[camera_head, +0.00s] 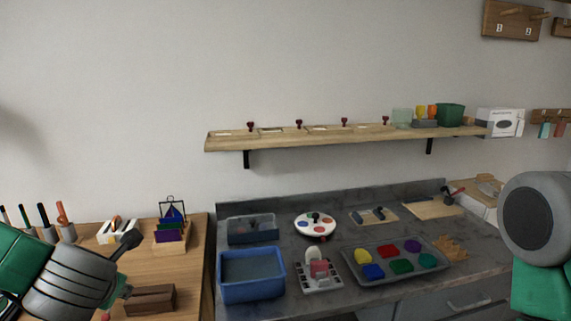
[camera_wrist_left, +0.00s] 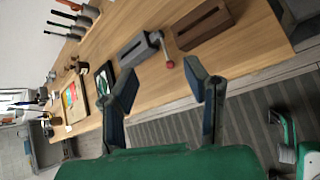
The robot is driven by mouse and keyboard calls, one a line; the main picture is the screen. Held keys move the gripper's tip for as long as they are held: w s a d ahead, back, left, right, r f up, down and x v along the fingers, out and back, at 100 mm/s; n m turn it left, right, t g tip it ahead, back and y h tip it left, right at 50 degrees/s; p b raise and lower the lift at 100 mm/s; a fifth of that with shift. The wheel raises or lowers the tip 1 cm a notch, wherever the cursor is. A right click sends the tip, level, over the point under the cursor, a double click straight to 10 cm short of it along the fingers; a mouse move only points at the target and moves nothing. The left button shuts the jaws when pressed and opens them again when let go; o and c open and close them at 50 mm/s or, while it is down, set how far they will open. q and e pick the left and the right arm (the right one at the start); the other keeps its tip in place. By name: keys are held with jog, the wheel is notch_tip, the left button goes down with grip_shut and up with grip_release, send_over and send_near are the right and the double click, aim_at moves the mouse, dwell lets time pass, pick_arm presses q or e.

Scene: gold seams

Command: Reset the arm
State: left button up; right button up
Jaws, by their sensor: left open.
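My left arm comes in at the lower left of the head view, with its gripper (camera_head: 132,266) over the wooden table. In the left wrist view the two fingers of this gripper (camera_wrist_left: 164,76) stand wide apart, with nothing between them. A grey slotted block (camera_wrist_left: 139,48) and a brown slotted block (camera_wrist_left: 204,22) lie beyond the fingertips on the table. My right arm (camera_head: 538,220) shows only as a grey joint and green link at the right edge; its gripper is out of the picture.
The wooden table (camera_head: 192,260) holds a brown block (camera_head: 150,299), upright tools and a card rack (camera_head: 171,225). The grey counter (camera_head: 290,210) holds a blue bin (camera_head: 251,291), a paint tray (camera_head: 395,278) and a round palette (camera_head: 314,224). A wall shelf (camera_head: 290,138) runs above.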

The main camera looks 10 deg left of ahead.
pick_arm(q)
jog(key=s+d+f+m+g+h+b, duration=0.1)
jog(key=s+d+f+m+h+b, duration=0.15)
jog(key=f+m, duration=0.55)
jog(key=s+d+f+m+h+b, duration=0.1)
jog(key=s+d+f+m, duration=0.25)
jog(key=f+m, duration=0.4)
jog(key=s+d+f+m+g+h+b, duration=0.1)
jog(key=s+d+f+m+h+b, duration=0.3)
jog(key=f, duration=0.6)
jog(key=s+a+f+m+g+y+b, duration=0.1)
jog(key=s+f+m+g, duration=0.4)
jog(key=s+f+m, duration=0.7)
jog(key=s+a+m, duration=0.1)
jog(key=m, duration=0.3)
jog(key=shift+a+f+y+b, duration=0.15)
jog(key=shift+a+y+b, duration=0.2)
jog(key=shift+a+b, duration=0.05)
jog(key=shift+s, duration=0.1)
